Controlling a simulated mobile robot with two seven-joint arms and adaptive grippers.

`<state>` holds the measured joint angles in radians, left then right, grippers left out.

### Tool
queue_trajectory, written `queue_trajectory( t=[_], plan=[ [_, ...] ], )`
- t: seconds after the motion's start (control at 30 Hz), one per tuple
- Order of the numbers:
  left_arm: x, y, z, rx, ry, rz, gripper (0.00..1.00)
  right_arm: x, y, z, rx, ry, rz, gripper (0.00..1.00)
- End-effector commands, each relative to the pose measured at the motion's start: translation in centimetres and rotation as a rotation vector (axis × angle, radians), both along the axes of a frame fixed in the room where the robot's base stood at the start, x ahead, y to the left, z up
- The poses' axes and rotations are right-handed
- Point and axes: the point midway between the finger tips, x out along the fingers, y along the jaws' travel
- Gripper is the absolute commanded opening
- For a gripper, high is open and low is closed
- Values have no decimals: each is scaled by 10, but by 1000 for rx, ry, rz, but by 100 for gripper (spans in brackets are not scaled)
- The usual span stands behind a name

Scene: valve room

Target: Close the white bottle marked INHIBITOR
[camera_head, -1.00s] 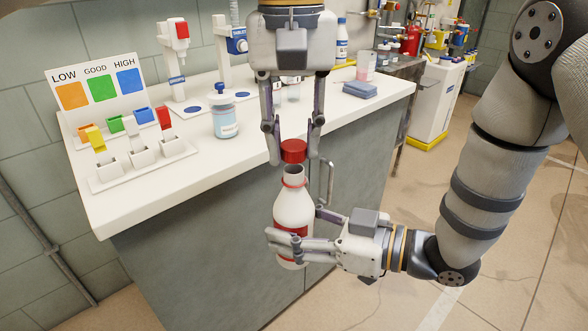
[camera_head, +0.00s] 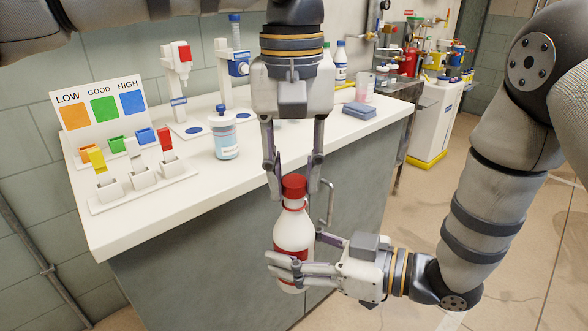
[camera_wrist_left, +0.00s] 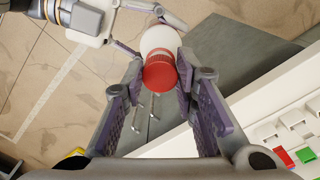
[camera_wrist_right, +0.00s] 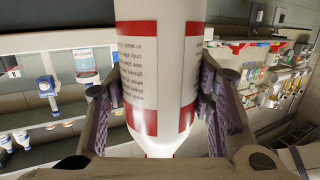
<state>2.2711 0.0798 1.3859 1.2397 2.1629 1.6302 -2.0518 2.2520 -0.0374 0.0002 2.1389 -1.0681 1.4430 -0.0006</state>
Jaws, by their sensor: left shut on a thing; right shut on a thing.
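The white bottle (camera_head: 290,228) with red bands is upright in front of the counter, held in the air by my right gripper (camera_head: 292,255), which is shut around its lower body. The right wrist view shows its white and red label (camera_wrist_right: 150,75) between the fingers; the name INHIBITOR is not readable. The red cap (camera_head: 293,187) sits at the top of the bottle's neck. My left gripper (camera_head: 293,190) points down from above and is shut on the cap, also seen in the left wrist view (camera_wrist_left: 160,72). How tightly the cap is seated cannot be told.
The white counter (camera_head: 120,225) stands just behind the bottle. Open floor lies to the right.

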Motion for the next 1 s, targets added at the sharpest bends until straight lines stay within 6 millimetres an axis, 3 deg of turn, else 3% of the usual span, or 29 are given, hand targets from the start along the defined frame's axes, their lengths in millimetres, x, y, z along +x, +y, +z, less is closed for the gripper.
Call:
queue_trajectory(
  t=[0.67, 0.77, 1.0],
  plan=[
    [0, 0, -11, 0, 0, -3, 18, 0, 0, 1, 0, -1, 0, 0],
    [0, 0, -11, -2, 1, -121, 18, 0, 0, 1, 0, -1, 0, 0],
    [1, 2, -12, 0, 0, -708, 18, 0, 0, 0, 1, 0, 0, 0]
  ],
)
